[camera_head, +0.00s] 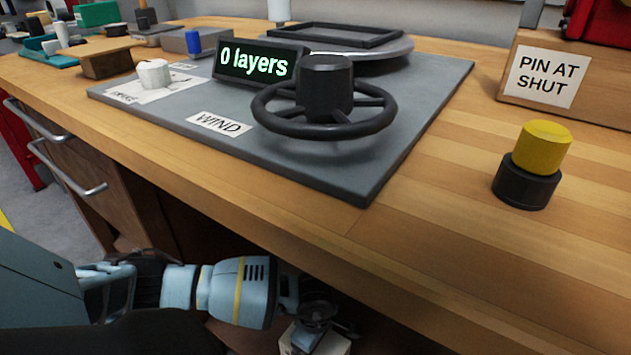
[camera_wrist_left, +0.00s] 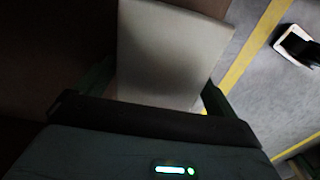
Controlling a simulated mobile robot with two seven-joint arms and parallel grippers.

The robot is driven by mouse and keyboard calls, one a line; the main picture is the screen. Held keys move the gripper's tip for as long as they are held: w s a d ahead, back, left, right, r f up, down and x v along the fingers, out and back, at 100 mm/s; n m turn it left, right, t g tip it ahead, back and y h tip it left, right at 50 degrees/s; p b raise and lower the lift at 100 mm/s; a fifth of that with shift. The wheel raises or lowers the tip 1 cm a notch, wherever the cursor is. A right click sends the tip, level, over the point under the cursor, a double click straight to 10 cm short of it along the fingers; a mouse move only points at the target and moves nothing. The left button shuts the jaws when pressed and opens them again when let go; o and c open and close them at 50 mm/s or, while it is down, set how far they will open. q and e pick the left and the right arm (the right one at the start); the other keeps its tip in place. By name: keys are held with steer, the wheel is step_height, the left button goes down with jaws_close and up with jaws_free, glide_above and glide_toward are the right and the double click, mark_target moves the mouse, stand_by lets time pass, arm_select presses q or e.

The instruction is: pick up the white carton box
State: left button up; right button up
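The white carton box (camera_wrist_left: 170,50) fills the upper middle of the left wrist view, its face looking pale grey in the dim light. In the head view, part of the box (camera_head: 334,346) shows at the bottom edge, below the bench front. My left gripper (camera_head: 318,312) is right over it, pointing down. In the left wrist view, the dark fingers of my left gripper (camera_wrist_left: 158,98) stand on both sides of the box. Whether both fingers press on it is too dark to tell. What the box rests on is hidden. My right gripper is not in view.
The wooden bench (camera_head: 440,225) lies above and beyond my left arm. Drawer handles (camera_head: 65,170) stick out at left.

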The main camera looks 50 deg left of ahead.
arm_select(q)
steer(key=c, duration=1.4)
steer(key=shift+c, duration=0.3)
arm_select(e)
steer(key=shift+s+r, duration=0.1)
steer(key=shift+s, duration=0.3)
